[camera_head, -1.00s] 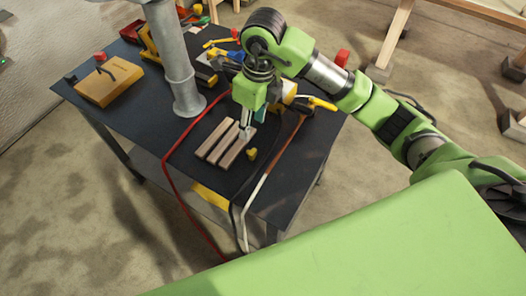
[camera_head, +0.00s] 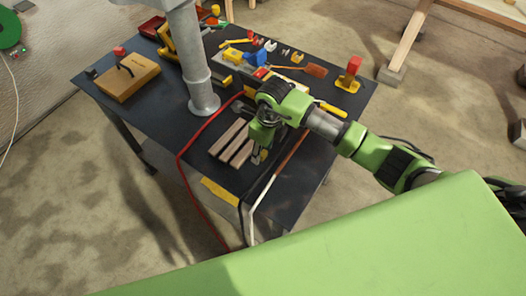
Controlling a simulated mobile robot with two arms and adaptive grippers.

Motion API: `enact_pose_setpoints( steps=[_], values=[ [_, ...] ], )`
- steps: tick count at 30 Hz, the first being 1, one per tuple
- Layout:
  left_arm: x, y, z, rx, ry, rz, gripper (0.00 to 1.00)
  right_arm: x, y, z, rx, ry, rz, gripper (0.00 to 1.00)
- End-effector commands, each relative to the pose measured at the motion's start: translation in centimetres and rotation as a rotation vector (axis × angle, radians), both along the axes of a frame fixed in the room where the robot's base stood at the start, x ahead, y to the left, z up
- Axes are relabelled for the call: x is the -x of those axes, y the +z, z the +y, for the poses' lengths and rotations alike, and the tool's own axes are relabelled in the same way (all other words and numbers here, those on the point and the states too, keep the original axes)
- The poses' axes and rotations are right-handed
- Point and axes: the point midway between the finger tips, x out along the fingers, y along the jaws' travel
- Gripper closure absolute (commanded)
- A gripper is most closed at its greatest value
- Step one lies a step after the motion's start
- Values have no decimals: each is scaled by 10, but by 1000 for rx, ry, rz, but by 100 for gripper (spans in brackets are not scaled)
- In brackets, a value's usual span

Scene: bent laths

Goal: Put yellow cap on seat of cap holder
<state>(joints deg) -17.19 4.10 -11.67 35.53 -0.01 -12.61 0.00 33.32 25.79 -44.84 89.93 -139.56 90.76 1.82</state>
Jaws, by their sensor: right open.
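The small yellow cap (camera_head: 264,155) is on the dark table, beside the right end of the wooden laths. It is mostly hidden by my right gripper (camera_head: 257,159), which points down right at it. The fingers are open, and I cannot tell whether they touch the cap. A yellow base with a red upright part (camera_head: 350,76) stands at the table's right back corner; it may be the cap holder, but I cannot be sure. My left gripper is not in view.
Several wooden laths (camera_head: 228,137) lie beside the gripper. A grey post (camera_head: 190,55) rises from the table (camera_head: 150,118). A wooden box (camera_head: 127,78) is at the left. Tools and small parts crowd the back. A red cable (camera_head: 181,160) hangs over the front edge.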

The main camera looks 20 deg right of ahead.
Motion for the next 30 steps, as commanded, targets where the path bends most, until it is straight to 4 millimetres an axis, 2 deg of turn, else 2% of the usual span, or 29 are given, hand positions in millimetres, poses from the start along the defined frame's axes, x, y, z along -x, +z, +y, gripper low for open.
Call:
enact_pose_setpoints(
  steps=[6,7,10,11,23,26,30],
  values=[
    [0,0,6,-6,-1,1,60,-1,-2,0,0,1,-1,60],
    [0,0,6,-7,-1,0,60,-1,-2,0,0,1,-1,62],
    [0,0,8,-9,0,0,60,-1,-2,0,0,1,-1,88],
    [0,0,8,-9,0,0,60,-1,-2,0,0,1,-1,90],
    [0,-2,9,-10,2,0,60,-1,0,0,0,0,-3,92],
    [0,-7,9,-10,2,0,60,-2,5,0,-1,1,-6,92],
    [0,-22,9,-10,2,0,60,-4,22,-1,1,1,-11,92]
  ],
)
